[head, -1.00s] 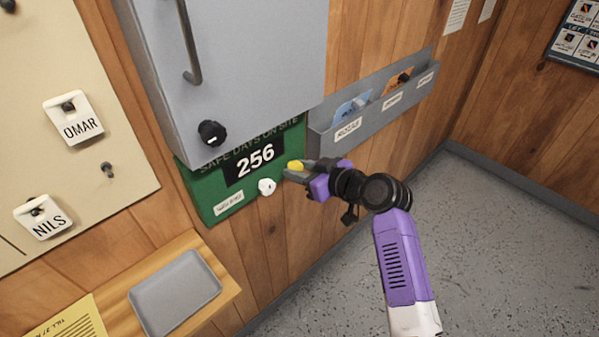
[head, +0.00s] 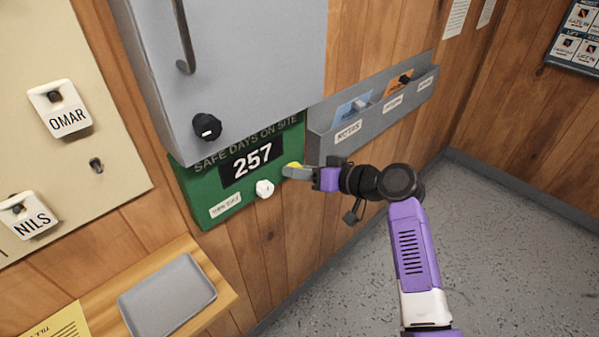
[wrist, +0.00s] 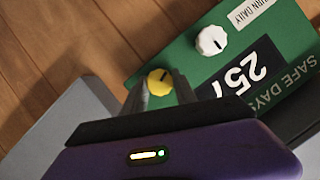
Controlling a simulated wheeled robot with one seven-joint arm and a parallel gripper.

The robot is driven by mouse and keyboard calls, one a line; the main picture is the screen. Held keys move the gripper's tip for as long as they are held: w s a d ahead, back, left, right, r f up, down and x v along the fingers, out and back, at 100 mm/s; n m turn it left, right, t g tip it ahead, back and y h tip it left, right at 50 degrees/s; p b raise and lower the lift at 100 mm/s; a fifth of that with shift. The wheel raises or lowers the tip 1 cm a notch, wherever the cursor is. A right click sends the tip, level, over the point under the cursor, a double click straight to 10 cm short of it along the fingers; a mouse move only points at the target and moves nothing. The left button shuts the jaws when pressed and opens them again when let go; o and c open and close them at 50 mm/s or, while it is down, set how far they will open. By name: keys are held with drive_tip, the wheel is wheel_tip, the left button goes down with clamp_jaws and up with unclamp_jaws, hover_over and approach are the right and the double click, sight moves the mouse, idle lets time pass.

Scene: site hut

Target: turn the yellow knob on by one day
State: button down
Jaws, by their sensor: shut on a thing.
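The yellow knob (head: 294,165) is on the right end of the green safe-days board (head: 205,200). It also shows in the wrist view (wrist: 160,82), between the fingertips. My gripper (head: 291,170) is shut on the yellow knob, and its fingers hide part of it in the head view. The board's counter (head: 252,160) reads 257. A white knob (head: 265,189) sits on the board to the left of the yellow one, apart from my fingers; it shows in the wrist view (wrist: 211,40) too.
A grey cabinet (head: 240,60) with a black knob (head: 207,127) hangs just above the board. A grey card rack (head: 375,120) is close on the right. A grey tray (head: 167,295) lies on a wooden shelf below left. The floor at right is clear.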

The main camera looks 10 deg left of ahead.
drive_tip(key=c, duration=1)
unclamp_jaws()
drive_tip(key=v, duration=0.8)
drive_tip(key=shift+a+f, duration=0.1)
